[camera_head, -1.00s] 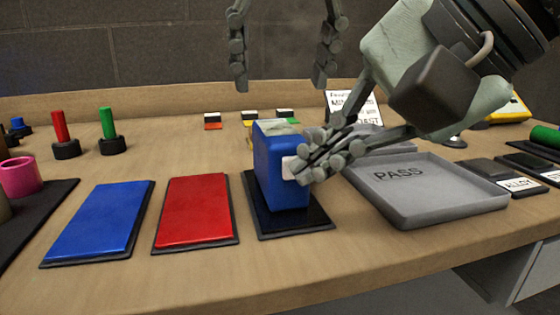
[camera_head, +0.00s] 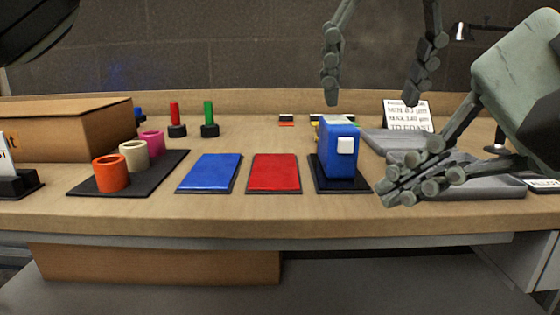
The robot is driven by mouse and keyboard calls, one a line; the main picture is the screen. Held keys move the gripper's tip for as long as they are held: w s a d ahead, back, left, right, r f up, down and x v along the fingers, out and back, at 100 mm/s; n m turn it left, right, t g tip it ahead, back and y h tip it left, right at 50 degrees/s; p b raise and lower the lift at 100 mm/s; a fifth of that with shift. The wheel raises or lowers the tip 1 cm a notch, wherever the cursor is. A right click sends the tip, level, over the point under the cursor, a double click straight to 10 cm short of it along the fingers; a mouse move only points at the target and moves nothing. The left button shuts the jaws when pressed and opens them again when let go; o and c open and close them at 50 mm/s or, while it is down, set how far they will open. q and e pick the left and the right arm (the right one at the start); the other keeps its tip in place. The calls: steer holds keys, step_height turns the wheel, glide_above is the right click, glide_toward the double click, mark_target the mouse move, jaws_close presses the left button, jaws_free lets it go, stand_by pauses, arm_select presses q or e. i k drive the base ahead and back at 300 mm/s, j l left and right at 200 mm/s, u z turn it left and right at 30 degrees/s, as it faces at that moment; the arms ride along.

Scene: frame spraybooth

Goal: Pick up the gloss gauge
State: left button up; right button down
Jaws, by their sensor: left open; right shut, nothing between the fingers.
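The gloss gauge, which I take to be the blue box-shaped device (camera_head: 337,160) with a white square button, stands upright on a black panel (camera_head: 343,185). My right gripper (camera_head: 392,188) is shut and empty, to the right of the gauge in the picture and apart from it, in front of the grey tray. My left gripper (camera_head: 373,95) is open and empty, fingers pointing down, above and behind the gauge; its arm is cut off by the top edge.
A red panel (camera_head: 274,173) and a blue panel (camera_head: 210,173) lie left of the gauge. Further left are coloured cups on a black mat (camera_head: 172,172) and a cardboard box (camera_head: 70,130). A grey tray (camera_head: 500,186) and a sign (camera_head: 408,115) are at right. Bare table shows in front.

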mark_target(335, 166)
steer(key=k, duration=1.5)
